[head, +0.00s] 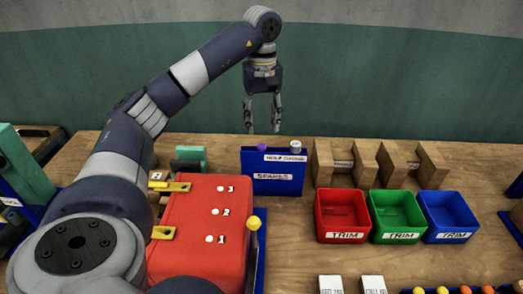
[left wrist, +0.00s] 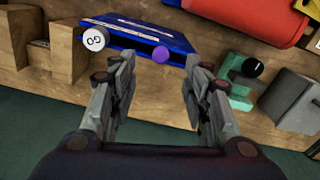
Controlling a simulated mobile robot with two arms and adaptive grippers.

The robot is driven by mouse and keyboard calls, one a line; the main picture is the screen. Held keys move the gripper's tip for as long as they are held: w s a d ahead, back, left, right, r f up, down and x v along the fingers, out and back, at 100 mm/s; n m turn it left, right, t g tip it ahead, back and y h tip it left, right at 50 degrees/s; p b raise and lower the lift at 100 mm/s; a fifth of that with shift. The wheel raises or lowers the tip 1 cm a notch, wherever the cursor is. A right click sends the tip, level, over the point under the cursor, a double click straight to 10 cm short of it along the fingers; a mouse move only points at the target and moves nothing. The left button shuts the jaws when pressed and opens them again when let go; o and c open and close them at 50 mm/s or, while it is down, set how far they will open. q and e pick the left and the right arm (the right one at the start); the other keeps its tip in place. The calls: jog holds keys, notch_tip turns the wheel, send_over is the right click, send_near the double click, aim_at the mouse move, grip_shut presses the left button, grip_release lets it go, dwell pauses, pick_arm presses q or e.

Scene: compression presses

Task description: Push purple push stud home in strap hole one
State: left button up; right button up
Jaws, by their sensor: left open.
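The purple push stud (head: 262,147) stands at the top of the blue SPARES box (head: 278,187). It also shows in the left wrist view (left wrist: 160,54), between the lines of my fingers. My left gripper (head: 262,129) is open and empty, its fingers pointing down above and behind the box; it also shows in the left wrist view (left wrist: 159,62). The red block (head: 190,238) carries white spots numbered 1, 2 and 3; spot one (head: 208,239) is nearest me. I cannot tell whether these spots are strap holes. My right gripper is not in view.
A pale-topped stud (head: 295,146) stands beside the purple one in the box. Wooden blocks (head: 345,162) and red (head: 342,234), green (head: 397,230) and blue (head: 447,232) TRIM bins stand right. Yellow clamps (head: 163,233) and a yellow-knobbed lever (head: 253,222) flank the red block.

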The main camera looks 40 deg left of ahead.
aim_at(261, 145)
pick_arm(q)
jog(key=shift+d+f, duration=0.1)
jog(key=shift+f, duration=0.55)
jog(key=shift+w+f, duration=0.1)
jog(key=shift+f, duration=0.35)
jog(key=shift+a+f, duration=0.2)
jog(key=shift+f, duration=0.35)
notch_tip(261, 145, down, 3)
jog(key=shift+p, duration=0.7)
jog(key=shift+f, duration=0.5)
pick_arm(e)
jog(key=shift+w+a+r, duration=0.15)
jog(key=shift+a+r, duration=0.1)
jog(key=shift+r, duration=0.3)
pick_arm(q)
jog(key=c, duration=0.8)
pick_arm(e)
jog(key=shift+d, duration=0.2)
